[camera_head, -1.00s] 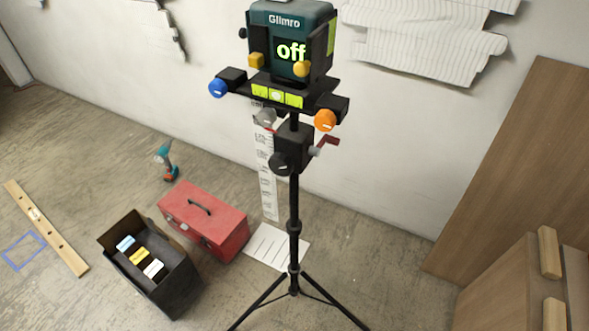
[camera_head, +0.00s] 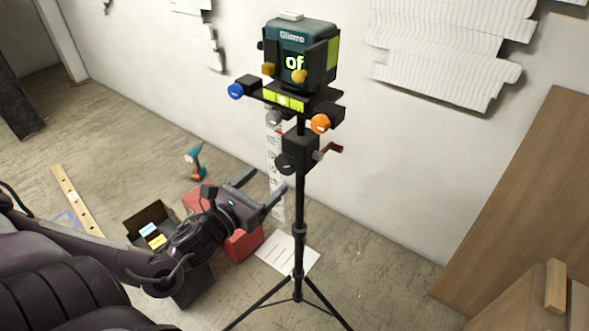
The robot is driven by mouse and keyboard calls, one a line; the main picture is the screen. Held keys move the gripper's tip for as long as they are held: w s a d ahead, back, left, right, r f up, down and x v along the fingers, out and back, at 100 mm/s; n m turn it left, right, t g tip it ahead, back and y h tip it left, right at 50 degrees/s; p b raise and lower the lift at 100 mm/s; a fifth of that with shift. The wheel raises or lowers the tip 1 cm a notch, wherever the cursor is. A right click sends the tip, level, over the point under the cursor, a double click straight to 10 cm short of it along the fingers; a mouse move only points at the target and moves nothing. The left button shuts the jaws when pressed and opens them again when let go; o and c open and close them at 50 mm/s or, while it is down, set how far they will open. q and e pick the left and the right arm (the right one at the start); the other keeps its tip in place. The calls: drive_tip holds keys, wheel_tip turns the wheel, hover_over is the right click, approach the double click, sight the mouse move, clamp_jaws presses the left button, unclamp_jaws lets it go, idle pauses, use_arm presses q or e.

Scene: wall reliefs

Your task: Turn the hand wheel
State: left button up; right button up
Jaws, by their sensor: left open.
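A teal laser device (camera_head: 300,45) sits on top of a black tripod (camera_head: 299,210). Below it are a blue knob (camera_head: 236,91) on the left, an orange knob (camera_head: 320,123) on the right and a grey knob (camera_head: 273,118). A black round knob (camera_head: 286,163) and a red crank handle (camera_head: 331,149) are on the mount lower down. I cannot tell which of these is the hand wheel. My left gripper (camera_head: 265,184) is open and empty, just left of and below the black knob in the picture. My right gripper is not in view.
A red toolbox (camera_head: 243,244) and a black box (camera_head: 145,219) stand on the floor, partly hidden by my left arm. Wooden boards (camera_head: 520,190) stand at the right. The tripod legs spread low.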

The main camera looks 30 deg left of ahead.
sight(283, 165)
use_arm(q)
drive_tip(key=w+b, duration=0.1)
drive_tip(key=w, duration=0.4)
drive_tip(key=shift+w+d, duration=0.1)
drive_tip(key=shift+w, duration=1)
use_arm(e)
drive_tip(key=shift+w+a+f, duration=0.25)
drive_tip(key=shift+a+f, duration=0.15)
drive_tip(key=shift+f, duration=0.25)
use_arm(q)
drive_tip(key=shift+c, duration=0.2)
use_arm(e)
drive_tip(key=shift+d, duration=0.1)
use_arm(q)
drive_tip(key=c, duration=0.9)
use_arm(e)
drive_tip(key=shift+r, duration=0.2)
